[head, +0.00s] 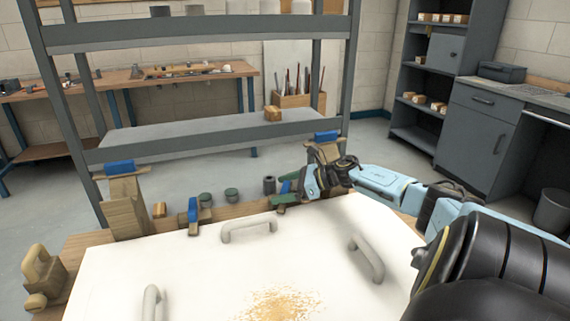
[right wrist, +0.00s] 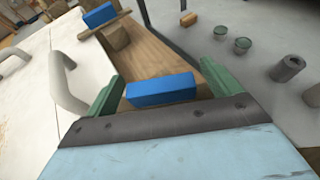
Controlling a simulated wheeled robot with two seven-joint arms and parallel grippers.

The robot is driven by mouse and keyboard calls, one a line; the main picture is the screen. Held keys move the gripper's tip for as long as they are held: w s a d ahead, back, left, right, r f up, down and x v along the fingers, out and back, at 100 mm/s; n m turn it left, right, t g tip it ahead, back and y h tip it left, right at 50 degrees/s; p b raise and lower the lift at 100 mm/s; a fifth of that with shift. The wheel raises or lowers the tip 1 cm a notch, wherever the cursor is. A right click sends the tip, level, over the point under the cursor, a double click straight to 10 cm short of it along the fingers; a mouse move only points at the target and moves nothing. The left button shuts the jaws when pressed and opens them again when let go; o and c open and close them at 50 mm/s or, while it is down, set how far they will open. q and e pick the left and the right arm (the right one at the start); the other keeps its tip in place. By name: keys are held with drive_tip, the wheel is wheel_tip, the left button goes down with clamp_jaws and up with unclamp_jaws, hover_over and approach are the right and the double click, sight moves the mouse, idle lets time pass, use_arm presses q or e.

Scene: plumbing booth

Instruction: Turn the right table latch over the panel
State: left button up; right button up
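The white panel (head: 190,265) lies on the wooden table (head: 75,257); it also shows in the right wrist view (right wrist: 25,95). My right gripper (head: 287,194) is at the panel's far edge. In the right wrist view its green fingers (right wrist: 162,86) are open on either side of the right latch's blue block (right wrist: 162,91), with a gap on each side. The right latch's wooden bar is mostly hidden, so I cannot tell its angle. The left latch (head: 193,214) has a blue block on a wooden bar; in the right wrist view (right wrist: 98,16) its bar reaches the panel edge. My left gripper is out of view.
Grey handles (head: 248,231) stand up from the panel. Wooden posts with blue tops (head: 126,190) stand along the far side. A grey shelf frame (head: 220,140) is behind the table. Green jars (head: 231,195) and a dark cylinder (head: 269,185) are beyond the table edge.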

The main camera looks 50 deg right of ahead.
sight(285, 187)
drive_tip(key=shift+s, duration=0.1)
drive_tip(key=shift+r, duration=0.25)
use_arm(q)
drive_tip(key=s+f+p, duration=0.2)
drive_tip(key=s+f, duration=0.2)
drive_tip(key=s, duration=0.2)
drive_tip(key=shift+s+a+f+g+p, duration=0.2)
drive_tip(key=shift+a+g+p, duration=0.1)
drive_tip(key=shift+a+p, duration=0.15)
use_arm(e)
wheel_tip(285, 187, up, 10)
drive_tip(key=shift+f, duration=0.2)
